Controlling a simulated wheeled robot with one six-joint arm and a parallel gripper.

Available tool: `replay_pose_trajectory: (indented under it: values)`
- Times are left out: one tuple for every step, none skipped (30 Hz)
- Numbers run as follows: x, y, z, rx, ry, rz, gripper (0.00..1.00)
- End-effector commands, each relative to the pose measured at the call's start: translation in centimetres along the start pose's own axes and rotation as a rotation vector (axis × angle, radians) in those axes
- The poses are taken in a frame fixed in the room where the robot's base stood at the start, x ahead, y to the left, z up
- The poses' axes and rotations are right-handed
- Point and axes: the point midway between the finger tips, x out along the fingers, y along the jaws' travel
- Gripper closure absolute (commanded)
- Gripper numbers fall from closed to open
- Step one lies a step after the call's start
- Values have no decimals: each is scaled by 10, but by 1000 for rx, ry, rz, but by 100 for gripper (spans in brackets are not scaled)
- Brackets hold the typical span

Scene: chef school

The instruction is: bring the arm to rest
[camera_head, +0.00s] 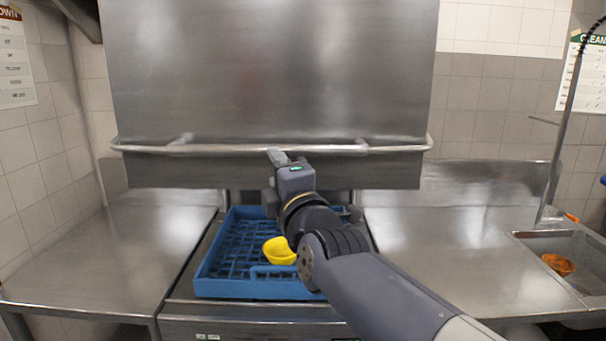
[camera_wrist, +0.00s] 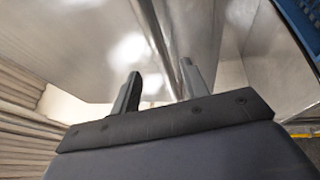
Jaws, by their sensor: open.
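My arm reaches forward from the lower right in the head view, over a blue dish rack. My gripper (camera_head: 278,157) is at its far end, in front of the metal hood and close to the hood's handle bar; I cannot tell whether it touches the bar. In the wrist view my gripper's two fingers (camera_wrist: 159,88) stand apart with nothing between them. Bare metal surfaces lie beyond them.
The blue rack (camera_head: 257,288) holds a yellow bowl (camera_head: 279,250). The metal hood (camera_head: 265,75) with its handle bar (camera_head: 225,149) hangs above. Steel counters lie to the left (camera_head: 110,250) and right (camera_head: 440,235). A sink (camera_head: 540,240) at far right holds an orange bowl (camera_head: 558,264).

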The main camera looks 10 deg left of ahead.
Motion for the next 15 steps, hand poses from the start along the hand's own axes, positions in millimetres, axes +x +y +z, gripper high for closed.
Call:
replay_pose_trajectory:
  values:
    - [3,0,0,0,0,0,57]
    - [5,0,0,-1,0,-1,57]
    - [9,0,0,-1,0,-2,57]
    - [12,0,0,-1,0,-2,57]
    - [16,1,0,-1,-1,-1,57]
    - [22,0,0,0,-1,-3,57]
    - [26,0,0,0,-1,-2,57]
    - [31,1,0,0,-1,-2,57]
    - [37,1,0,1,-1,-3,57]
    - [42,1,0,0,-1,-2,57]
    - [47,1,0,0,-1,-3,57]
    - [53,1,0,0,0,-2,57]
    - [58,0,0,-1,0,-3,57]
    - [62,1,0,-1,0,-2,57]
    - [69,1,0,-1,0,-3,57]
